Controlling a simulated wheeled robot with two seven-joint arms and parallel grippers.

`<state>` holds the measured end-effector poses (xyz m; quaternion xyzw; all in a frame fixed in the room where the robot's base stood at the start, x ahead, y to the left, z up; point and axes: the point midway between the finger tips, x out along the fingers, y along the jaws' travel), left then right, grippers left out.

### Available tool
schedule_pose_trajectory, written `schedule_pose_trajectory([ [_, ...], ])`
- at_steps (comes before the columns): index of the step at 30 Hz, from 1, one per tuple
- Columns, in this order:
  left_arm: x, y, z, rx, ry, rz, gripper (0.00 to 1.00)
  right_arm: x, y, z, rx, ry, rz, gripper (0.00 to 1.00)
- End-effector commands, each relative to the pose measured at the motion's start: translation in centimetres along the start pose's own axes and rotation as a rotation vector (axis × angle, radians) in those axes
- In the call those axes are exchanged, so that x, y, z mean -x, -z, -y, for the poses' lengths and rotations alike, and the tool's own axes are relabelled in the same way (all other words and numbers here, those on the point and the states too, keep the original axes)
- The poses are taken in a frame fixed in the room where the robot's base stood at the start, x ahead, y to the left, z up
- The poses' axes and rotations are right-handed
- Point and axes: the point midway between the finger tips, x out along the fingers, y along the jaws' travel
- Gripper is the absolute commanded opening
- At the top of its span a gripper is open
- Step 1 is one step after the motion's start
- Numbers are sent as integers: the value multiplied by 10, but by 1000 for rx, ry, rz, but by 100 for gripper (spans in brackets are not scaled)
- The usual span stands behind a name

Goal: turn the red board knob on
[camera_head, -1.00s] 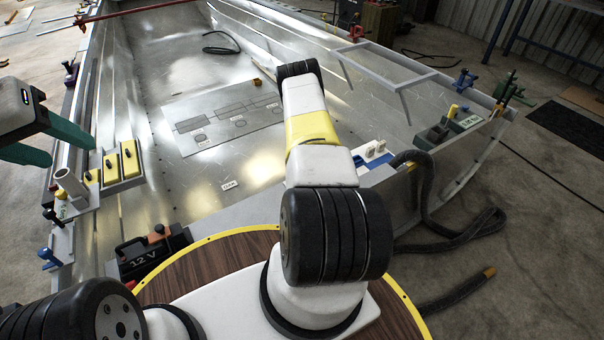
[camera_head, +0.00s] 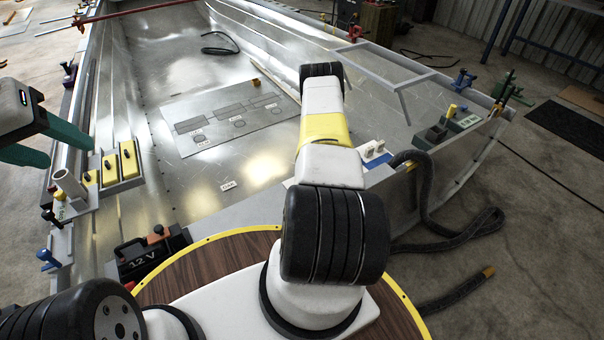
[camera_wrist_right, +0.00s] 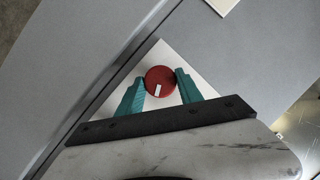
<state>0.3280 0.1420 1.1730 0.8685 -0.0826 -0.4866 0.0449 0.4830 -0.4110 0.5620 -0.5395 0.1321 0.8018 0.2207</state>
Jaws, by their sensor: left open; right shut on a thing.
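The red board knob (camera_wrist_right: 160,81) shows in the right wrist view, a round red disc with a white mark near its lower edge. It sits in front of a pale panel. My right gripper (camera_wrist_right: 160,86) has its teal fingers on both sides of the knob and is shut on it. In the head view the right gripper is hidden behind my own right arm, and I cannot make out the knob there. My left gripper (camera_head: 40,140) is at the left edge of the head view, its teal fingers apart and empty, near the yellow blocks on the hull's left side.
The bare metal hull holds a marked plate (camera_head: 225,115) on its floor. Yellow blocks (camera_head: 120,165) line the left side. A 12 V battery (camera_head: 148,250) stands near the front. A white socket block (camera_head: 374,150) and a black hose (camera_head: 428,190) are at the right.

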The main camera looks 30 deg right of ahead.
Motion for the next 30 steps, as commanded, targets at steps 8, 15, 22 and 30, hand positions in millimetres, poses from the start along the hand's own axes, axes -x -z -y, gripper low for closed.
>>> schedule_pose_trajectory([
  [8, 0, 0, 0, 0, 0, 0, 53, 0, 0, 0, -2, 1, -2, 2],
  [15, 0, 0, 0, 0, 0, 0, 53, 0, 0, 0, -2, 1, -2, 64],
  [22, 0, 0, 0, 0, 0, 0, 53, 0, 0, 0, -2, 1, -1, 64],
  [30, 0, 0, 0, 0, 0, 0, 53, 30, 1, 0, -2, 1, -4, 64],
])
